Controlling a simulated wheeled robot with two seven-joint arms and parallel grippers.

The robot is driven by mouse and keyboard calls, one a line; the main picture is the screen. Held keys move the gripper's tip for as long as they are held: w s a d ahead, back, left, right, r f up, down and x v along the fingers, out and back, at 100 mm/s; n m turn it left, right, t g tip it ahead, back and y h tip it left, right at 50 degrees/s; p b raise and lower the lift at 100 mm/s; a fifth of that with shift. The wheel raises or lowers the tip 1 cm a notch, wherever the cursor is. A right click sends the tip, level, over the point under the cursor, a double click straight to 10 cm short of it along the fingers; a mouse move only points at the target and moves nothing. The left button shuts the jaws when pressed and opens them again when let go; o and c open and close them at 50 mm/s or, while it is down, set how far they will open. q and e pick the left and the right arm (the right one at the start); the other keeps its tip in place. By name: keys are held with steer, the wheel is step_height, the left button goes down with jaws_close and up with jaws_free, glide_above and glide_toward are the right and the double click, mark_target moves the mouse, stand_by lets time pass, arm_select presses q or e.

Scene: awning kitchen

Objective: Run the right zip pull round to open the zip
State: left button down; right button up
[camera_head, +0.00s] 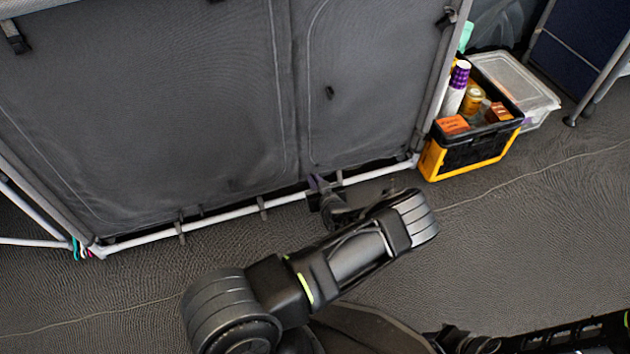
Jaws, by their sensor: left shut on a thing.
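A dark grey fabric cabinet front (150,110) fills the upper left, with a narrower right-hand door panel (375,80) outlined by a curved zip seam. My left gripper (321,188) is at the bottom edge of that right panel, near its lower left corner and just above the pale bottom rail. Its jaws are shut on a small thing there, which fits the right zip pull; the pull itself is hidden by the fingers. The panel hangs flat. My right gripper is not clearly visible; dark arm parts show at bottom right.
A black and yellow crate (433,163) with bottles and boxes stands right of the cabinet, beside a clear lidded bin (535,88). The cabinet's pale bottom rail (225,216) runs just above the floor. A dark blue chair (583,45) is at upper right. The grey floor right of my arm is clear.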

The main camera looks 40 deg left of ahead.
arm_select(q)
steer(key=shift+r, duration=0.15)
arm_select(e)
steer(key=shift+r, duration=0.1)
stand_by(0.7)
